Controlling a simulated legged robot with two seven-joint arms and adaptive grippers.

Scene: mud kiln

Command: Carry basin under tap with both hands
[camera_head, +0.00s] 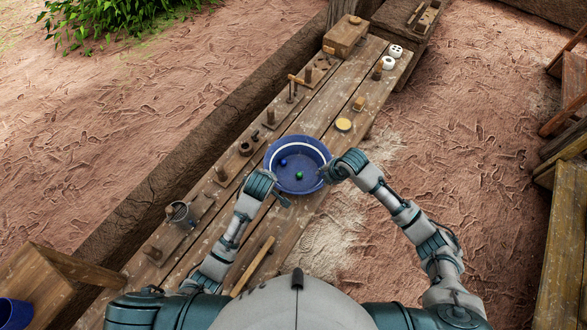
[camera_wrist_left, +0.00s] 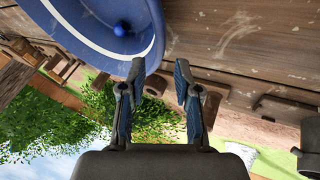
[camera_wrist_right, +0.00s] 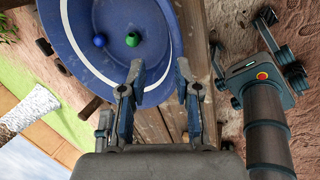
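The blue basin (camera_head: 299,178) with a white band stands on the long wooden table, with a small blue ball (camera_head: 283,162) and a green ball (camera_head: 299,175) inside. My left gripper (camera_head: 280,196) is at the basin's lower left side. In the left wrist view its fingers (camera_wrist_left: 160,80) are apart and empty, with the basin (camera_wrist_left: 85,35) above and left of them. My right gripper (camera_head: 325,172) is at the basin's right rim. In the right wrist view its fingers (camera_wrist_right: 158,80) are apart, with the basin wall (camera_wrist_right: 155,94) behind the gap; contact is unclear. I cannot make out a tap.
The wooden table (camera_head: 300,112) holds pegs and blocks, a yellow disc (camera_head: 344,125), a metal mug (camera_head: 180,214) and a wooden-handled tool (camera_head: 252,266). A wooden box (camera_head: 346,36) stands at the far end. Another blue vessel (camera_head: 15,313) is at lower left. Open ground lies right of the table.

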